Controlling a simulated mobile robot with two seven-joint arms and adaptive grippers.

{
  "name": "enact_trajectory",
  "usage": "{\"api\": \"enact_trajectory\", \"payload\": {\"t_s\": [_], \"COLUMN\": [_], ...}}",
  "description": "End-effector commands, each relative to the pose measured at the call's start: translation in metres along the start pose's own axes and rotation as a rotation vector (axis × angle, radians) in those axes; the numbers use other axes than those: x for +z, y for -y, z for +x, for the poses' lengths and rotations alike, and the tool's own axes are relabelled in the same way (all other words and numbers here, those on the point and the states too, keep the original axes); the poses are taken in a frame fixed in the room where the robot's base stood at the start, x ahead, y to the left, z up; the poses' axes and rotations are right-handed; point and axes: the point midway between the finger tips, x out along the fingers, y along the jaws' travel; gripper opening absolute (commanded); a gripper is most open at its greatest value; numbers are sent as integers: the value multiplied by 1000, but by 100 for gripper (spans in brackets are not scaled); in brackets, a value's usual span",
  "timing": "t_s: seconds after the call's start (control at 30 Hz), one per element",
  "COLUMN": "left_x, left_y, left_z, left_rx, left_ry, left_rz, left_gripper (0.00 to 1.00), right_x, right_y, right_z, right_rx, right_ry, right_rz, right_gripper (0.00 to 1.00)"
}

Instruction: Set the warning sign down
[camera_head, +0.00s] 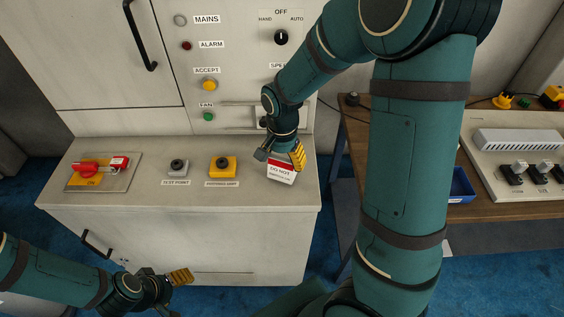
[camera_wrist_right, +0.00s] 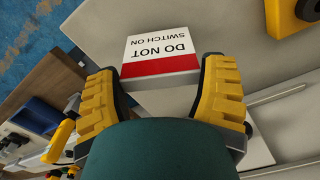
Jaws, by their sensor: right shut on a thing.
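The warning sign (camera_head: 282,171) is a small white and red block lettered "DO NOT SWITCH ON". It is at the right end of the grey cabinet ledge (camera_head: 135,197). My right gripper (camera_head: 281,156) is above it, shut on its upper part. In the right wrist view the sign (camera_wrist_right: 160,50) sits between the two yellow finger pads (camera_wrist_right: 160,92). I cannot tell whether its lower edge touches the ledge. My left gripper (camera_head: 165,285) is low in front of the cabinet, away from the sign; its finger opening is unclear.
A yellow box with a black button (camera_head: 222,168) and a black knob (camera_head: 178,167) stand left of the sign. A red-handled switch (camera_head: 95,168) is at the far left of the ledge. A wooden bench (camera_head: 350,135) stands to the right, past a gap.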

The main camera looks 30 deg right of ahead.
Motion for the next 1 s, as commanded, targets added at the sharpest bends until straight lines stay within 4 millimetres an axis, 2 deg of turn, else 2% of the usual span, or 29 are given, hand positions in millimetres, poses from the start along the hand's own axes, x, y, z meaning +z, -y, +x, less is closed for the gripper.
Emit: {"api": "enact_trajectory", "payload": {"t_s": [0.03, 0.1, 0.43, 0.47, 0.5, 0.53, 0.83, 1.0], "left_x": [1, 1, 2, 2, 2, 2, 1, -1], "left_y": [1, 1, 2, 2, 1, 1, 1, -1], "left_z": [3, 3, 4, 4, 4, 4, 2, -2], "left_rx": [0, 0, 0, 0, 0, 0, 0, 0], "left_ry": [2, 2, 3, 4, 4, 4, 3, -2], "left_rz": [0, 1, 1, 1, 1, 1, 1, -1], "left_gripper": [66, 66, 66, 66, 66, 66, 66, 66], "right_x": [0, 0, 0, 0, 0, 0, 0, 0], "right_y": [0, 0, 0, 0, 0, 0, 0, 1], "right_z": [9, 12, 14, 14, 14, 13, 11, -8], "right_rx": [2, 1, 0, 0, 0, 0, -1, -4], "right_ry": [1, 1, 0, 0, 0, 0, 0, -3], "right_rz": [1, 0, 0, 0, 0, 0, 0, -1], "right_gripper": [37, 37, 37, 82, 96, 100, 100, 100]}}
